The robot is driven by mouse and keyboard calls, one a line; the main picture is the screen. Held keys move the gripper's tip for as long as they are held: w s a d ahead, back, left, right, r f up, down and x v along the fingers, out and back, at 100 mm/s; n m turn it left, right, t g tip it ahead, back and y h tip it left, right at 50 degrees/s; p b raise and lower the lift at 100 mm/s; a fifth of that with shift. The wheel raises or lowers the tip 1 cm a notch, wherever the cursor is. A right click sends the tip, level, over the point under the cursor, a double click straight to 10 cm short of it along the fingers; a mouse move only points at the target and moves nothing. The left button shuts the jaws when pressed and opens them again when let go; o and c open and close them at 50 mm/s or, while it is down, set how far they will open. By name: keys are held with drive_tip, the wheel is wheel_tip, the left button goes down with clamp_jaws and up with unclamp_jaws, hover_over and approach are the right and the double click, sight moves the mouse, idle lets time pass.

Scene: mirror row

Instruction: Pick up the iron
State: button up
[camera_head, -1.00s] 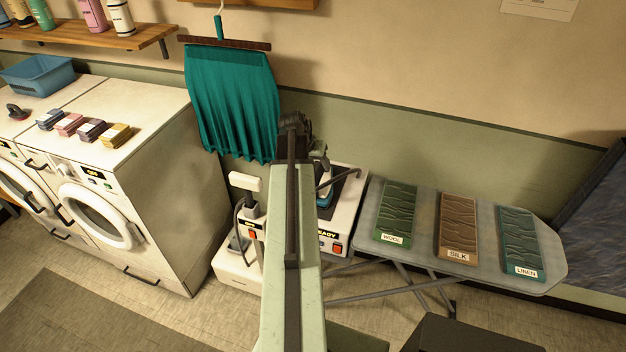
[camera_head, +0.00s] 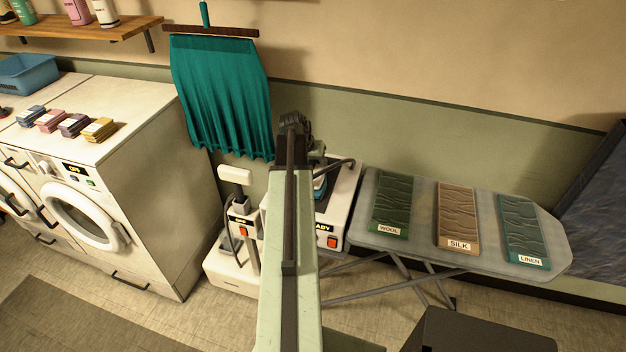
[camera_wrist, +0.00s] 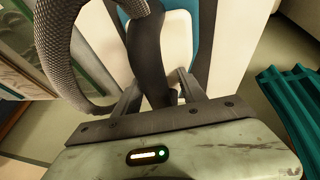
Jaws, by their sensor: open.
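The iron (camera_head: 320,187) shows as a small teal and white part beside my arm in the head view, on a white station with a red switch and a partly hidden label ending in "ADY". My arm hides most of it. In the wrist view the iron's white and teal body (camera_wrist: 178,45) is close, with its dark handle (camera_wrist: 150,62) standing between the fingers of my gripper (camera_wrist: 158,80). The jaws are open around the handle. I cannot tell whether a finger touches it. In the head view my arm hides the fingertips.
A braided grey cord (camera_wrist: 85,55) loops close to the left finger. An ironing board (camera_head: 415,245) with wool, silk and linen pads stands right of the station. A white upright appliance (camera_head: 238,270) stands to its left. A teal cloth (camera_head: 222,95) hangs behind; washing machines (camera_head: 110,215) stand left.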

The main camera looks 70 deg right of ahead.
clamp_jaws()
idle(1.3)
